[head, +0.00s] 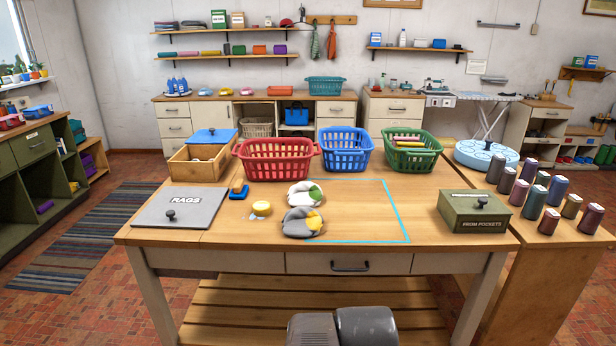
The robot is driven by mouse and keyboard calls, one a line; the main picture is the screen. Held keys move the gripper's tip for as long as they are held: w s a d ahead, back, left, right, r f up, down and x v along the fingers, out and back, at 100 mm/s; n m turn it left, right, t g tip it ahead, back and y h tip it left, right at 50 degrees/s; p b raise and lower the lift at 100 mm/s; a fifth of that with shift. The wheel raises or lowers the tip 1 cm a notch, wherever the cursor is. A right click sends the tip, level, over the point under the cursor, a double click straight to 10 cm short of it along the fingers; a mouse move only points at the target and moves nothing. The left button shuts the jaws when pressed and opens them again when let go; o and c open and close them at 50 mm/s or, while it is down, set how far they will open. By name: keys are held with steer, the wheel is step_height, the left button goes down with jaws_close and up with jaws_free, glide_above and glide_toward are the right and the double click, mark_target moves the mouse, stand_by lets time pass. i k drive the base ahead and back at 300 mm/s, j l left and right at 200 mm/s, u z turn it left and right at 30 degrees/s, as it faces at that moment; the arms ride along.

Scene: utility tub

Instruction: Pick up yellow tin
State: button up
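A small round yellow thing (262,208), which looks like the yellow tin, sits on the wooden table (250,237) left of centre. Its top is lighter yellow, and a small pale patch shows on the wood at its lower left. It stands apart from the grey and yellow bundle to its right. My gripper is not in view; only grey parts that look like my own arm show at the bottom edge, in front of the table.
A RAGS lid (180,208) lies left; red (275,160), blue (346,150) and green (411,152) baskets stand behind. The blue-taped area (365,210) is mostly clear.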

mark_target(260, 209)
steer(key=i+j+u, duration=0.2)
steer(key=i, duration=0.3)
steer(key=i+j+u, duration=0.15)
steer(key=i+j, duration=0.15)
steer(key=i, duration=0.2)
steer(key=i+j+u, duration=0.2)
steer(key=i, duration=0.35)
steer(key=l, duration=0.1)
